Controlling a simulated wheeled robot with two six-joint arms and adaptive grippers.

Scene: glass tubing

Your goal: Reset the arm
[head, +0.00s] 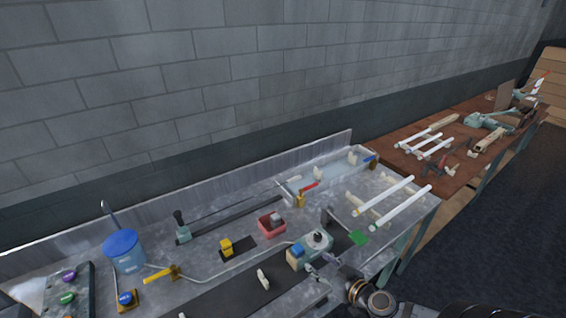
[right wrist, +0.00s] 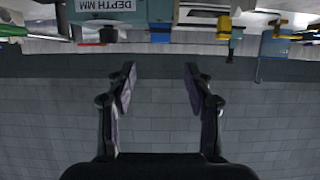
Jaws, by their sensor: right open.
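My right arm comes in from the bottom right of the head view. Its gripper (head: 320,268) is open, just in front of a teal device (head: 318,241) with a dark knob and a blue block (head: 297,251). In the right wrist view, the two dark fingers (right wrist: 160,85) stand apart with nothing between them. That view is upside down, with the block wall behind the fingers. A label reading "DEPTH MM" (right wrist: 104,5) shows at its top edge. My left gripper is not seen.
The metal bench holds a blue-lidded bucket (head: 125,252), a red tray (head: 271,229), a yellow block (head: 226,247) and a green piece (head: 358,237). White tubes (head: 400,207) lie at its right end. A brown table (head: 408,163) with more tubes stands beyond.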

